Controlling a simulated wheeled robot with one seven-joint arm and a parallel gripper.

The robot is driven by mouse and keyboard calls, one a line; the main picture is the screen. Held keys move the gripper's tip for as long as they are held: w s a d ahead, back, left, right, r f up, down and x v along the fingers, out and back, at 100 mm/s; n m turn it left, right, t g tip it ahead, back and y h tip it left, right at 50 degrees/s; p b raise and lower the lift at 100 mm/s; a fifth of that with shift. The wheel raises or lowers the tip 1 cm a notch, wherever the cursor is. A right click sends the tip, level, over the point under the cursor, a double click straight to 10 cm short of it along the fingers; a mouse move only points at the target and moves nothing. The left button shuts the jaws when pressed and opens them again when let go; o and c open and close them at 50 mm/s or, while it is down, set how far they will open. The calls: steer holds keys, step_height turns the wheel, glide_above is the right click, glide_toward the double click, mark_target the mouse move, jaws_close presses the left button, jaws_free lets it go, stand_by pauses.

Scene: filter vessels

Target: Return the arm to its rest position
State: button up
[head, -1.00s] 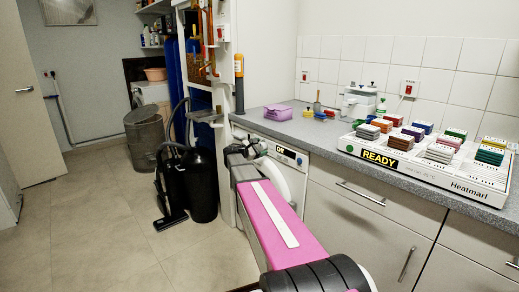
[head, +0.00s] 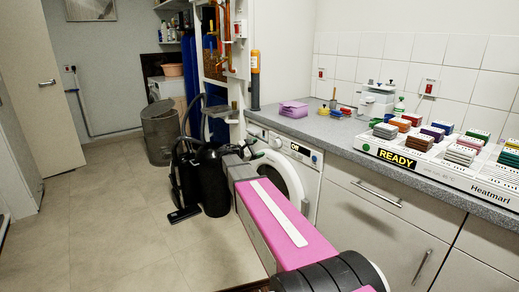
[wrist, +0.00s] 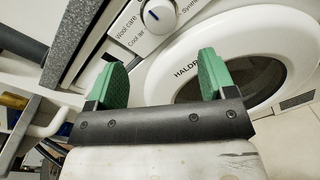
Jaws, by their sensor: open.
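My gripper (wrist: 158,80) shows in the wrist view with its two green fingers spread wide and nothing between them. It is in front of a white washing machine (wrist: 172,50), with its dial and round door beyond the fingers. In the head view my arm, with its pink panel, reaches forward along the counter front. The gripper end (head: 247,152) shows small and dark at the arm's far end, beside the washing machine (head: 311,172).
The grey counter (head: 340,134) runs along the right, carrying a white rack (head: 450,172) of coloured blocks and a purple box (head: 293,109). A black vacuum cleaner (head: 212,180) stands just left of the arm's end. The floor (head: 120,235) at left is clear.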

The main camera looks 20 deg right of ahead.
steer(key=s+a+f+m+g+y, duration=0.1)
steer(key=s+a+f+m+y, duration=0.1)
steer(key=s+f+m+y, duration=0.4)
steer(key=s+a+f+m+g+y, duration=0.1)
steer(key=s+a+f+g+y, duration=0.15)
steer(key=s+f, duration=0.6)
steer(key=s+a+f+m+g+y, duration=0.1)
steer(key=s+a+f+m+y, duration=0.25)
steer(key=s+f, duration=0.4)
steer(key=s+a+m+y, duration=0.4)
steer(key=s+a, duration=0.1)
steer(key=s, duration=0.3)
steer(key=shift+s+a+y, duration=0.2)
steer(key=shift+s+y, duration=0.1)
steer(key=shift+f+g, duration=0.1)
steer(key=shift+g, duration=0.15)
